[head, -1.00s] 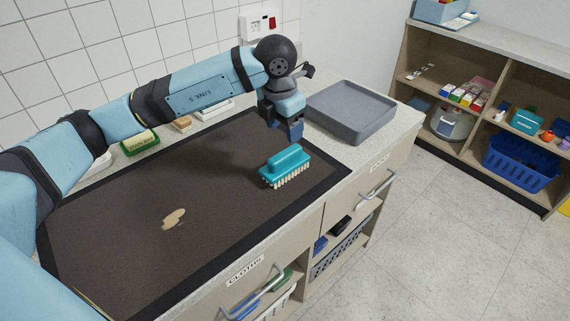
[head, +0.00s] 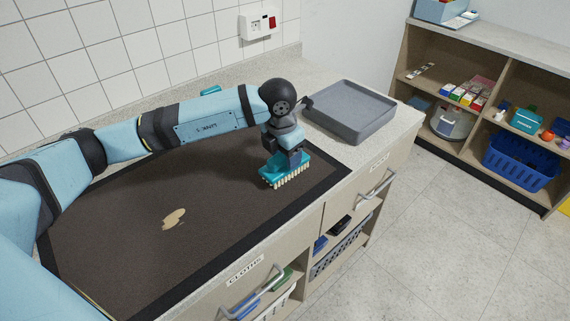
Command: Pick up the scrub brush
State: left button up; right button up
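The teal scrub brush (head: 274,180) with pale bristles lies bristles down on the dark mat (head: 120,225), near the mat's right end. My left gripper (head: 294,162) is down at the brush, with its fingers at the raised handle. The gripper's body and fingers cover most of the handle. I cannot tell whether the fingers are closed on it. My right gripper is not in view.
A grey tray (head: 351,112) stands on the counter just behind and right of the brush. A pale stain (head: 173,218) marks the mat. The tiled wall (head: 130,60) runs behind.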

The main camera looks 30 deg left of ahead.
pick_arm(q)
jog(key=c, duration=0.8)
jog(key=shift+r, duration=0.1)
notch_tip(320, 180, up, 20)
jog(key=shift+f, duration=0.1)
jog(key=shift+o, duration=0.5)
